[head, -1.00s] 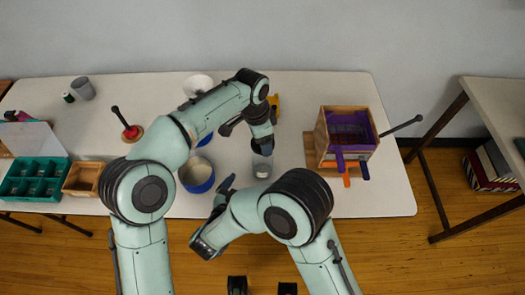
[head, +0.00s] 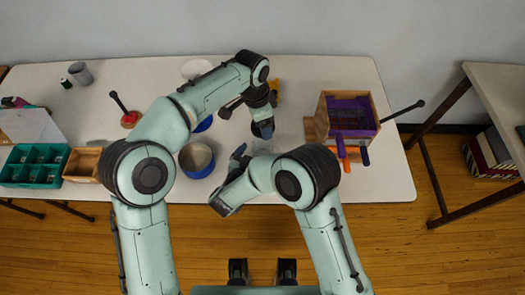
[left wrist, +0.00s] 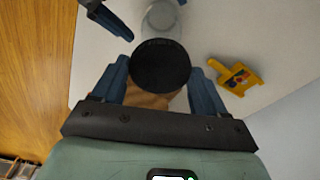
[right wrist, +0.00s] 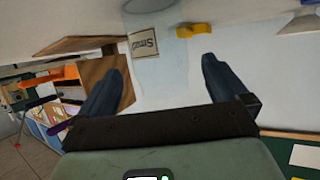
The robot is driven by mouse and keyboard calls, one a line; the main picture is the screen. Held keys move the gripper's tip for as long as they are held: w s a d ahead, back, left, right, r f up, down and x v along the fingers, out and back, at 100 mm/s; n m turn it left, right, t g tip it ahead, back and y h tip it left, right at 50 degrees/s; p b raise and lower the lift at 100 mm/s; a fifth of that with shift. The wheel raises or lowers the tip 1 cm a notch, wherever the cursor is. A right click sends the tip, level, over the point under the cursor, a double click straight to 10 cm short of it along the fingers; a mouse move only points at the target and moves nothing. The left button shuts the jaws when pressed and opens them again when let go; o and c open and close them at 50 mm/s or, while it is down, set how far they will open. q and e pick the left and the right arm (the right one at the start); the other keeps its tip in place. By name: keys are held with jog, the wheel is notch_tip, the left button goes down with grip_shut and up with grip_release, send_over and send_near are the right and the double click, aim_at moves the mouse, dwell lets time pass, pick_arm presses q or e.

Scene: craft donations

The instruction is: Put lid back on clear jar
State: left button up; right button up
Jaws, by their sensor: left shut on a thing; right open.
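My left gripper (left wrist: 160,85) is shut on the black round lid (left wrist: 160,66), which sits between its fingers in the left wrist view. In the head view the left gripper (head: 263,130) points down, and the jar is faint and partly hidden by my arms. My right gripper (head: 238,158) is low beside the jar's place, to its left in the head view. Its fingers (right wrist: 160,80) are spread with nothing gripped.
A blue pot (head: 197,160) stands left of the right gripper. A wooden box with purple trim (head: 347,115) stands to the right. A yellow object (left wrist: 237,78) lies near the jar. A green tray (head: 35,165) and wooden tray (head: 84,165) are far left.

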jog(key=shift+x, duration=2.15)
jog(key=c, duration=1.5)
pick_arm(q)
jog(key=shift+f, duration=2.5)
